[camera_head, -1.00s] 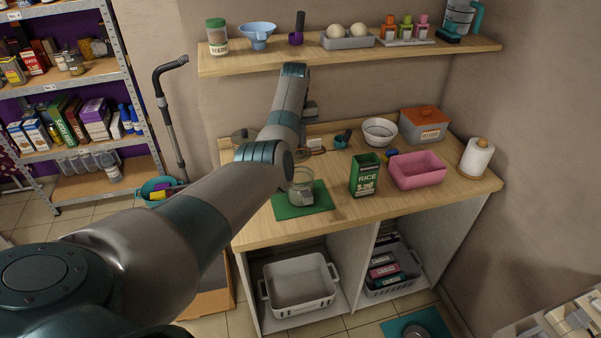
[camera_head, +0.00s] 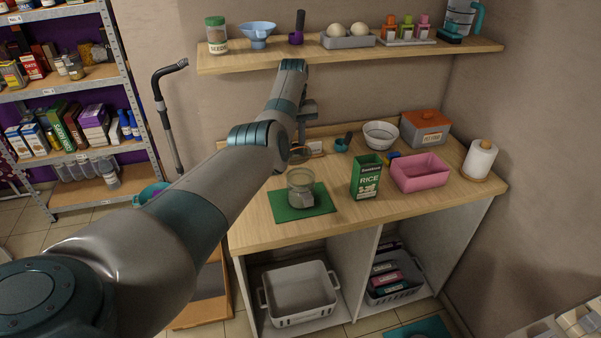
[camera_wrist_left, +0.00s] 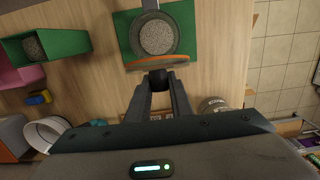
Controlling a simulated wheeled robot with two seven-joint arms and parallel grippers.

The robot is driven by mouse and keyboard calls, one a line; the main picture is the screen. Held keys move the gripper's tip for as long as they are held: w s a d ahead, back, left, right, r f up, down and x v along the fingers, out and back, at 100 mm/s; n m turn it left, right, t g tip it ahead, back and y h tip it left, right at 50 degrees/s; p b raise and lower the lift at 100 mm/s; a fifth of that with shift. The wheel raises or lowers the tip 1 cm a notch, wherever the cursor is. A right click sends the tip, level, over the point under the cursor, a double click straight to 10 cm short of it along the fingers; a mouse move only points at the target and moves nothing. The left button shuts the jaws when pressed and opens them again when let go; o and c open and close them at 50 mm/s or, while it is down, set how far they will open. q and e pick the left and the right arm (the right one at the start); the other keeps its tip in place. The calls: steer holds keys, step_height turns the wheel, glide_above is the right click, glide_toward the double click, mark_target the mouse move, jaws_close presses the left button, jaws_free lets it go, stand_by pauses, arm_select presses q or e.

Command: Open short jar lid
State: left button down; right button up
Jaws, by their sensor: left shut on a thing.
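The short glass jar (camera_head: 300,190) stands upright on a green mat (camera_head: 325,199) on the counter. In the left wrist view the jar (camera_wrist_left: 157,37) is open at the top and holds grey grainy contents. My left gripper (camera_wrist_left: 158,80) is shut on the dark knob of the lid (camera_wrist_left: 158,63), which shows nearly edge-on with an orange-brown rim. In the head view the lid (camera_head: 300,154) is small and tilted, behind and above the jar, apart from it. My left gripper (camera_head: 304,138) is partly hidden by its arm. My right gripper is not in view.
A green rice box (camera_head: 366,178) and a pink bin (camera_head: 420,172) stand right of the jar. A white bowl (camera_head: 381,134) and an orange-lidded container (camera_head: 425,128) are behind. A wall shelf (camera_head: 350,55) hangs above. The counter's front is clear.

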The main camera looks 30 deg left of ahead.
arm_select(q)
steer(key=shift+s+d+r, duration=0.1)
steer(key=shift+p, duration=0.3)
steer(key=c, duration=1.6)
jaws_free()
steer(key=shift+o, duration=0.2)
steer(key=shift+r, duration=0.1)
steer(key=shift+w+a+r+p, duration=0.15)
steer(key=shift+r+p, duration=0.7)
steer(key=shift+r, duration=0.25)
steer(key=shift+w+a+r+p, duration=0.1)
steer(key=shift+r+p, duration=0.8)
steer(key=shift+r, duration=0.2)
steer(key=shift+w+a+r+p, duration=0.15)
steer(key=shift+r+p, duration=0.7)
steer(key=shift+r, duration=0.25)
steer(key=shift+f, duration=0.1)
